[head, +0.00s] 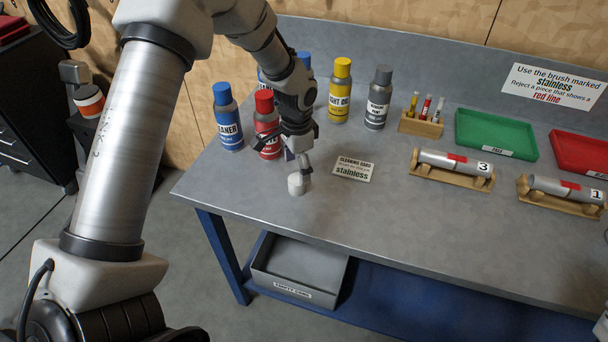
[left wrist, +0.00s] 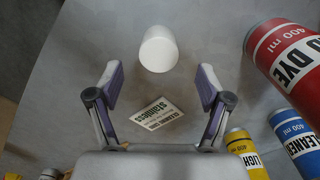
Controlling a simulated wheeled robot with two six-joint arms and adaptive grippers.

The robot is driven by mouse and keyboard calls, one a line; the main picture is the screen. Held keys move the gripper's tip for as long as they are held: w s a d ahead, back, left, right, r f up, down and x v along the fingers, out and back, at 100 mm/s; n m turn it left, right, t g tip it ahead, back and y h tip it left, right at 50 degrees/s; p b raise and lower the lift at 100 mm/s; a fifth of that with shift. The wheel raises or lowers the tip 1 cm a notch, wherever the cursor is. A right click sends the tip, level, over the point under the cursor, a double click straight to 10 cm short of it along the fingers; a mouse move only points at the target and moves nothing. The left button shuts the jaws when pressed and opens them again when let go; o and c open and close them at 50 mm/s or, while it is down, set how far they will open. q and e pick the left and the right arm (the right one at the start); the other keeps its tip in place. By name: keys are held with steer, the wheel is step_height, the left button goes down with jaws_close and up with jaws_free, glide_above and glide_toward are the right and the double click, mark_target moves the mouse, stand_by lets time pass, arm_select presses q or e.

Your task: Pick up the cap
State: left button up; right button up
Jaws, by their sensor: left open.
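The cap (head: 298,184) is a small white cylinder on the grey bench top, near its left front edge. My left gripper (head: 299,160) is open and close above it, pointing down. In the left wrist view the cap (left wrist: 158,50) lies beyond the fingertips, roughly centred between them, with nothing held in the open left gripper (left wrist: 158,85).
A red can (head: 267,125) and a blue can (head: 228,118) stand close behind and left of my left gripper. A yellow can (head: 340,92) and a grey can (head: 377,99) stand farther back. A "stainless" card (head: 354,169) lies right of the cap. The bench front is clear.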

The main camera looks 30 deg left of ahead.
mark_target(295, 180)
arm_select(q)
steer(key=shift+s+a+f+p, duration=0.15)
steer(key=shift+s+f+p, duration=0.65)
steer(key=shift+s, duration=0.25)
steer(key=f, duration=0.1)
steer(key=w+f, duration=0.2)
steer(key=f, duration=0.1)
steer(key=shift+s+r, duration=0.25)
steer(key=shift+s, duration=0.25)
steer(key=c, duration=0.7)
steer(key=shift+c, duration=0.9)
steer(key=shift+w, duration=0.15)
arm_select(e)
steer(key=shift+s+r, duration=0.2)
steer(key=shift+r, duration=0.4)
steer(key=shift+s+r, duration=0.15)
steer(key=shift+r, duration=0.4)
